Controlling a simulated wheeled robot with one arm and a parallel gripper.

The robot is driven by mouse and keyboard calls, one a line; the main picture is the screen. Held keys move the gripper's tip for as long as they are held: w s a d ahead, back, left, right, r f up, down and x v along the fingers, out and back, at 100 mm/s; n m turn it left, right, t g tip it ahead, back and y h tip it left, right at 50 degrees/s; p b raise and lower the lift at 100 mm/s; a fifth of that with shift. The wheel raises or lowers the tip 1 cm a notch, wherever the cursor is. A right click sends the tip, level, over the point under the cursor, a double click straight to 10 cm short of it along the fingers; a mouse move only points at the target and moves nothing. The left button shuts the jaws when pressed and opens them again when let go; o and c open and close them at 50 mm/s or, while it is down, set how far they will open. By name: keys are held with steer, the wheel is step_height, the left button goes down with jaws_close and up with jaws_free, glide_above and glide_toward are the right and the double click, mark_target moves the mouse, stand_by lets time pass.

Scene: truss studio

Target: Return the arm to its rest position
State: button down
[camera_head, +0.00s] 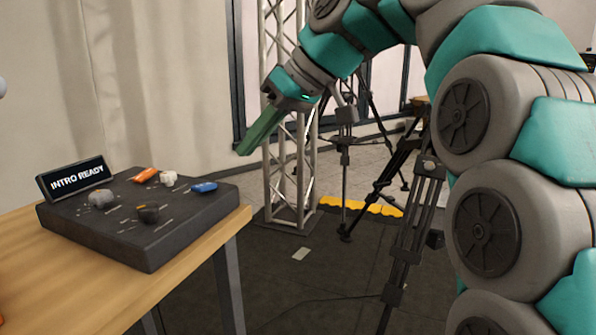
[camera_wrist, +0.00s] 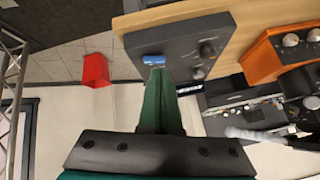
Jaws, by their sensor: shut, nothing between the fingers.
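My gripper (camera_head: 243,150) has green fingers that are shut together with nothing between them. In the head view it is raised beyond and to the right of the table, angled down to the left, apart from the console. In the wrist view its closed fingers (camera_wrist: 159,72) overlap the dark console (camera_wrist: 210,27) in the picture. My teal and grey arm arches from the right side of the head view over to the gripper.
The dark console (camera_head: 112,225) has several coloured controls and an "INTRO READY" display (camera_head: 77,179). It sits on a wooden table (camera_head: 70,277). A truss tower (camera_head: 283,190) and tripods (camera_head: 400,240) stand behind. The wrist view shows a red container (camera_wrist: 95,71) and an orange device (camera_wrist: 262,62).

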steer(key=s+d+f+m+g+h, duration=0.1)
steer(key=s+d+f+m+h, duration=0.1)
steer(key=s+d+f, duration=0.5)
steer(key=s+d+f+m+g+h+p, duration=0.1)
steer(key=s+d+f+m+h, duration=0.2)
steer(key=s+f, duration=0.9)
steer(key=s+d+f+m+g+h, duration=0.2)
steer(key=s+d+f+m, duration=0.3)
steer(key=f, duration=1.2)
steer(key=s+d, duration=0.4)
steer(key=d, duration=0.3)
steer(key=shift+s+f+h, duration=0.2)
steer(key=shift+f+h, duration=0.2)
